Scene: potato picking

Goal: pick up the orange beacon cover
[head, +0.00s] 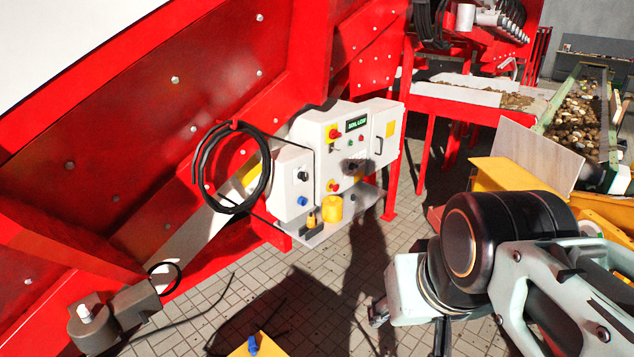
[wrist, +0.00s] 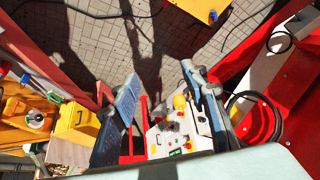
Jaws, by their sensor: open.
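The orange beacon cover, a yellow-orange rounded cylinder (head: 332,208), stands upright on a small grey shelf (head: 300,238) under the white control box (head: 330,150). It also shows in the wrist view as a yellow-orange shape (wrist: 179,102) beside the right finger. My gripper (wrist: 160,74) is open and empty, its two fingers spread wide over the floor and panel. In the head view my gripper is at the lower right, apart from the shelf and the cover; its fingers are partly hidden by the wrist.
A small orange-and-black item (head: 311,219) stands left of the cover on the shelf. A coiled black cable (head: 232,168) hangs beside the box. Red machine frames (head: 180,110) rise behind and left. Tiled floor (head: 345,300) in front is mostly clear. A yellow box (head: 505,176) stands right.

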